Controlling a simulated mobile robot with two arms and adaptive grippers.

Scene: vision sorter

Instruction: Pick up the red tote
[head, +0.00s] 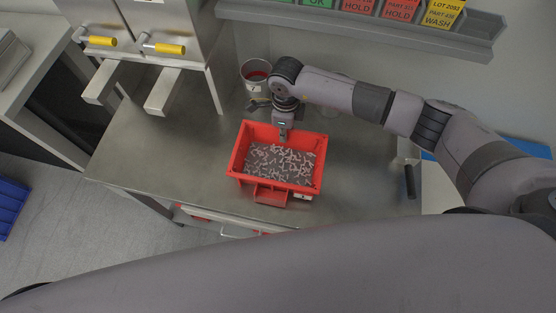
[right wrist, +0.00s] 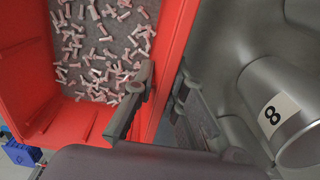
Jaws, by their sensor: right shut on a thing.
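The red tote (head: 235,161) is on the steel bench, near its front edge, in the head view. It holds many small pinkish-white parts on a grey bottom. My right gripper (head: 283,132) is shut on the tote's far wall from above. In the right wrist view, the tote (right wrist: 172,45) fills the left side, and the gripper (right wrist: 163,105) has one finger inside the wall and one outside. I cannot tell whether the tote's underside touches the bench. My left gripper is not in view.
A metal cup (head: 257,85) stands behind the tote; a cup marked 8 (right wrist: 275,125) shows in the right wrist view. The steel bench (head: 160,150) is clear left of the tote. A cabinet with yellow handles (head: 102,41) and a wall rail with cards (head: 360,32) are behind.

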